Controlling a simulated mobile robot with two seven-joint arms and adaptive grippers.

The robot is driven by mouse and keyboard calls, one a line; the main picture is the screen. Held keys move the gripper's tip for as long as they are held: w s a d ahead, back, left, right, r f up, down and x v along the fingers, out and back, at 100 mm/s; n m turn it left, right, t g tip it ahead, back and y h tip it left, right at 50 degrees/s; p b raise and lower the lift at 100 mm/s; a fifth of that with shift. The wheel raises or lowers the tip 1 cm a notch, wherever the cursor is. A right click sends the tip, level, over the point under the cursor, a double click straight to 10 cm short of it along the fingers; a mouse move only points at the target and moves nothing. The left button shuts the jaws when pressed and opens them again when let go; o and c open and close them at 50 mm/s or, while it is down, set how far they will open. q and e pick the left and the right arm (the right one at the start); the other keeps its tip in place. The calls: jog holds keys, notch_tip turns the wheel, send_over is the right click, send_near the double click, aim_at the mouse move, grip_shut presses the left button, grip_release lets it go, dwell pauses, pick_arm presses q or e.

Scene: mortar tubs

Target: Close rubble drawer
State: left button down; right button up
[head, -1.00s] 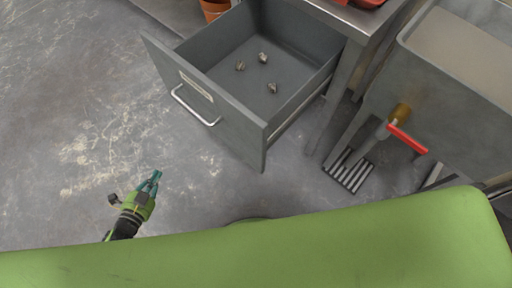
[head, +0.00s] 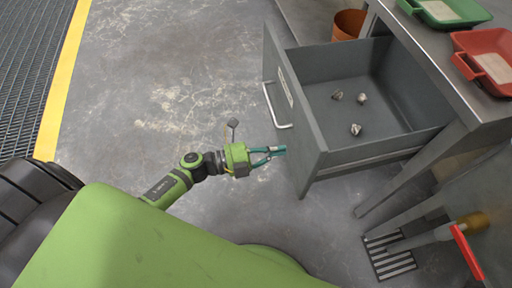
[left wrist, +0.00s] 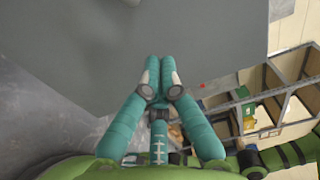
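The grey rubble drawer (head: 306,130) stands pulled open from under the metal bench, with three small rubble pieces (head: 356,129) on its floor. Its pale bar handle (head: 276,108) is on the outer face of the front panel. My left gripper (head: 284,149) is outside the drawer, close to the near end of the front panel and below the handle. I cannot tell whether it touches. In the left wrist view its teal fingers (left wrist: 161,62) are together with nothing between them, before a flat grey surface (left wrist: 190,30). My right gripper is not in view.
The metal bench (head: 490,108) carries a red tray (head: 497,70) and a green tray (head: 440,12). An orange-brown pot (head: 348,24) stands behind the drawer. A red-handled valve (head: 466,250) is at lower right. The floor left of the drawer is clear.

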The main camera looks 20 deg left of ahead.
aim_at(299, 146)
pick_arm(q)
jog(key=shift+x, duration=1.7)
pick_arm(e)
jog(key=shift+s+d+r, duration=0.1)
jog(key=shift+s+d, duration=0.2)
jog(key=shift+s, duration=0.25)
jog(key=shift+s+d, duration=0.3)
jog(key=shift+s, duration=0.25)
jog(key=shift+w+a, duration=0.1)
